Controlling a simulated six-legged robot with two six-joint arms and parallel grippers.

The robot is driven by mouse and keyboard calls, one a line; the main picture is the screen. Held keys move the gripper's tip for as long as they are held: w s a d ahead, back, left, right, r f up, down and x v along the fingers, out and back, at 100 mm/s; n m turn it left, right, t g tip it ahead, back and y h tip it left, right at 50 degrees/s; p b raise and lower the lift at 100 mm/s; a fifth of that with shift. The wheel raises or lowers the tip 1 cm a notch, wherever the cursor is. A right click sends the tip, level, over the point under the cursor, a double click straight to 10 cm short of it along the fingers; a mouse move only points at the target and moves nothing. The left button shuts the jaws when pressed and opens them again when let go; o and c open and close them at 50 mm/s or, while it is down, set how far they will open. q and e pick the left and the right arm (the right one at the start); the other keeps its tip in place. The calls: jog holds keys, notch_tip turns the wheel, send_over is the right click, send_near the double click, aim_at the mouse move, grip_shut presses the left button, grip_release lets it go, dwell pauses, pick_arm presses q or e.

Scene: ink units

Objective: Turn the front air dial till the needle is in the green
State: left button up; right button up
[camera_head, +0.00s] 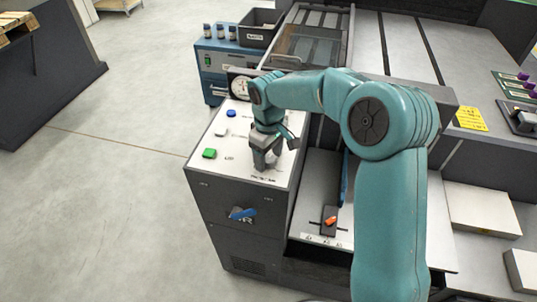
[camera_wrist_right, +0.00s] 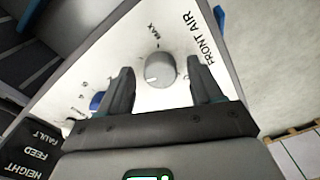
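The front air dial (camera_wrist_right: 160,70) is a grey-white round knob on the white panel, beside the printed words FRONT AIR and MAX. In the right wrist view it lies between and just beyond the fingertips of my right gripper (camera_wrist_right: 162,88), with gaps on both sides. The fingers are open and hold nothing. In the head view my right gripper (camera_head: 267,160) points down at the panel and mostly hides the dial. The round white gauge (camera_head: 240,87) stands behind the panel, partly behind my arm; its needle is too small to read. My left gripper is out of view.
The panel (camera_head: 215,130) also bears a green button (camera_head: 209,153), a white button (camera_head: 221,131) and a blue button (camera_head: 231,113). An orange-red switch (camera_head: 331,220) sits on the lower shelf to the right. Small bottles (camera_head: 220,32) stand on a blue box behind.

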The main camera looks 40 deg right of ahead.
aim_at(269, 159)
notch_tip(269, 159, up, 16)
jog(key=p, duration=0.1)
jog(key=shift+r, duration=0.15)
dwell(0.3)
jog(key=shift+s, duration=0.1)
dwell(2.2)
